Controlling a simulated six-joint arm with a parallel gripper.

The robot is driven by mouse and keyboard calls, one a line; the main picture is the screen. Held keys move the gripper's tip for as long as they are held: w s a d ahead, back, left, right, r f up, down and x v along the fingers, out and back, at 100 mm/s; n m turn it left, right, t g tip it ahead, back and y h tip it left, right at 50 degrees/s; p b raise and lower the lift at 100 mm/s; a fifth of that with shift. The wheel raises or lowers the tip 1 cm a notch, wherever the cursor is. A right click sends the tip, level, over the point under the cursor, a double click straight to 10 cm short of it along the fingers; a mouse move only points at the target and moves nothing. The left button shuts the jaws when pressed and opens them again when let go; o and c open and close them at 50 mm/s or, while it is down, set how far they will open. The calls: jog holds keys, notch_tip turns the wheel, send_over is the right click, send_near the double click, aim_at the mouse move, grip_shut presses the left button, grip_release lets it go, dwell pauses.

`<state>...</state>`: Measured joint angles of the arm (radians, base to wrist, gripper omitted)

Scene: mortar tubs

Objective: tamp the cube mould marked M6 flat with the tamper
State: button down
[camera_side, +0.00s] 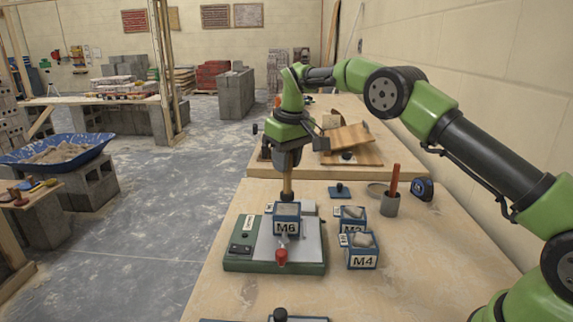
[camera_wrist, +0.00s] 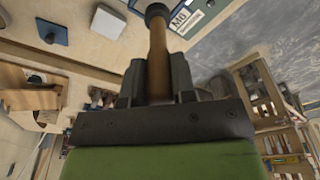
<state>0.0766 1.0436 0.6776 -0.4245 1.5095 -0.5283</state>
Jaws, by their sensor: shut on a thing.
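My gripper (camera_side: 287,158) points down and is shut on the wooden handle of the tamper (camera_side: 287,185). In the wrist view the handle (camera_wrist: 158,58) runs between my jaws (camera_wrist: 157,85), and the dark tamper head (camera_wrist: 157,12) is at the top edge. The blue cube mould marked M6 (camera_side: 286,227) stands upright on the grey plate of a green-based machine (camera_side: 232,262). Grey fill shows at its top. The tamper head is right over the mould; I cannot tell whether it touches the fill. An M6 label (camera_wrist: 181,19) also shows in the wrist view.
A red knob (camera_side: 281,256) is at the machine's front.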

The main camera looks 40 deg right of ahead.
jog(key=shift+r, duration=2.45)
